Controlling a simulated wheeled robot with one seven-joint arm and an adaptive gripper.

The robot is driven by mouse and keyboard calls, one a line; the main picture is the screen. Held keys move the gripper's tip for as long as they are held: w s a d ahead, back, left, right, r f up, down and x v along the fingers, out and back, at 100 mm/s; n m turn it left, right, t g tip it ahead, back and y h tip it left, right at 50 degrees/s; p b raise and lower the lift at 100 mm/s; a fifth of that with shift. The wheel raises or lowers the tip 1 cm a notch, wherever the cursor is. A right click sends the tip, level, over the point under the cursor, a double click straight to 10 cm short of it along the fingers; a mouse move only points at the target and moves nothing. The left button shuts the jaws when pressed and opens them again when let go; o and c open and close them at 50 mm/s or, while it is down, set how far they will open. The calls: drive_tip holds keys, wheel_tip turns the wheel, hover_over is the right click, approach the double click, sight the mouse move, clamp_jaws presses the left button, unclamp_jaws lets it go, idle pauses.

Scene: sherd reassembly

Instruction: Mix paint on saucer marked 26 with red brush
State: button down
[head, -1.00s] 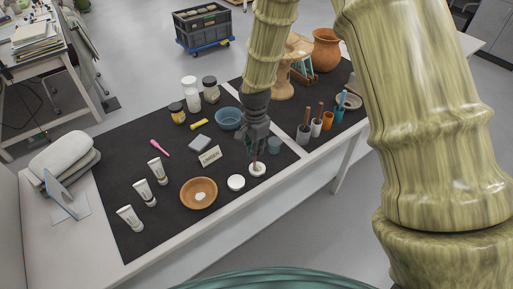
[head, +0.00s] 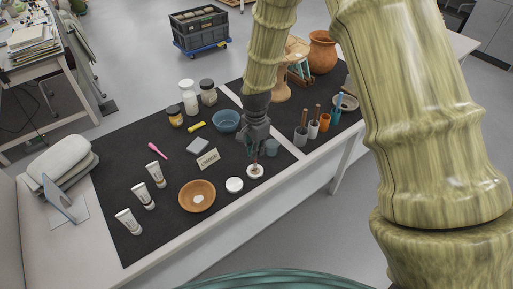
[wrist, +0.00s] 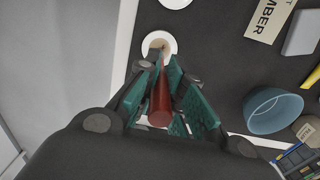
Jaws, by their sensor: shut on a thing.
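My gripper (head: 255,152) is shut on a brush with a red handle (wrist: 160,102), held roughly upright. The brush points down at a small white saucer (head: 257,174) near the table's front edge. In the wrist view this saucer (wrist: 173,42) has a brownish patch in its middle, where the brush's lower end is. I cannot tell if the bristles touch it. A second white saucer (head: 234,185) lies just to its left, and its edge shows at the top of the wrist view (wrist: 175,3). No number can be read on either saucer.
A brown bowl (head: 197,196) stands left of the saucers. A label card (head: 208,160), paint tubes (head: 143,197) and jars (head: 208,92) are farther left. Brush cups (head: 301,136) stand to the right.

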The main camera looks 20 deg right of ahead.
drive_tip(key=shift+s+a, duration=0.5)
drive_tip(key=shift+w+d, duration=0.1)
drive_tip(key=shift+d, duration=0.05)
drive_tip(key=shift+w+d+p, duration=0.35)
drive_tip(key=shift+w+d, duration=0.15)
drive_tip(key=shift+d, duration=0.35)
drive_tip(key=shift+a, duration=0.1)
drive_tip(key=shift+s+a, duration=0.2)
drive_tip(key=shift+a, duration=0.85)
drive_tip(key=shift+d+p, duration=0.1)
drive_tip(key=shift+p, duration=0.2)
drive_tip(key=shift+d, duration=1.1)
